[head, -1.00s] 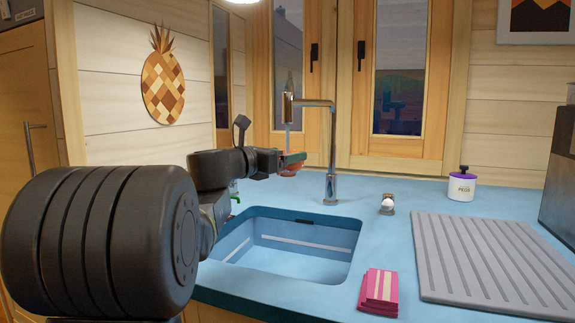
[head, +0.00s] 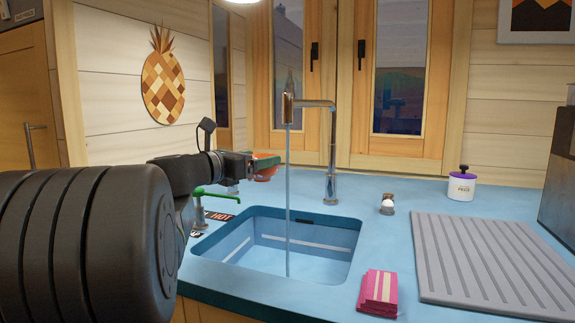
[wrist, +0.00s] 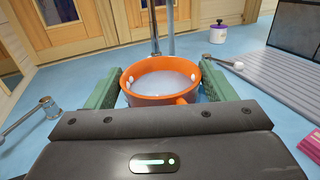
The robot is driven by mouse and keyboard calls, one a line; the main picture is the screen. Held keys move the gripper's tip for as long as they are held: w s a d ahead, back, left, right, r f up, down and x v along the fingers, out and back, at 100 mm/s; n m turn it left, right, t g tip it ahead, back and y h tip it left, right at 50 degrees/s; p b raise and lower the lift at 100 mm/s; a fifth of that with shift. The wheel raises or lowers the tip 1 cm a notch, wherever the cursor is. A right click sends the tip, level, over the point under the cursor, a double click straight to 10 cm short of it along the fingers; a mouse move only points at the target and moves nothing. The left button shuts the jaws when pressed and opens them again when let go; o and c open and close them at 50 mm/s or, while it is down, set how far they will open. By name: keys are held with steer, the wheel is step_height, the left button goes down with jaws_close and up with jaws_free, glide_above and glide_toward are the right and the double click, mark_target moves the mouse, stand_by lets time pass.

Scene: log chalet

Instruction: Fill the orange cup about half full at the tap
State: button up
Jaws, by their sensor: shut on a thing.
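The orange cup (wrist: 161,79) is held upright between the green finger pads of my gripper (wrist: 160,92). In the wrist view pale liquid shows inside it, below the rim; the exact depth is hard to tell. In the head view the cup (head: 265,172) is partly hidden by my gripper (head: 255,165). It is left of the water stream (head: 287,200), apart from it. The tap (head: 313,104) is running, and its stream falls past the cup into the sink (head: 262,252). A green lever (head: 216,194) stands left of the sink beside a HOT label (head: 220,216).
A pink folded cloth (head: 378,290) lies at the counter's front, right of the sink. A grey drainboard (head: 480,262) lies further right. A white pot with a purple band (head: 462,187) and a small item with a white ball (head: 387,205) stand behind.

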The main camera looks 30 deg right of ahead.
steer(key=shift+r, duration=0.1)
stand_by(0.3)
steer(key=a+r+p, duration=0.3)
steer(key=a+p, duration=0.1)
steer(key=a, duration=0.4)
steer(key=shift+s, duration=0.3)
stand_by(0.4)
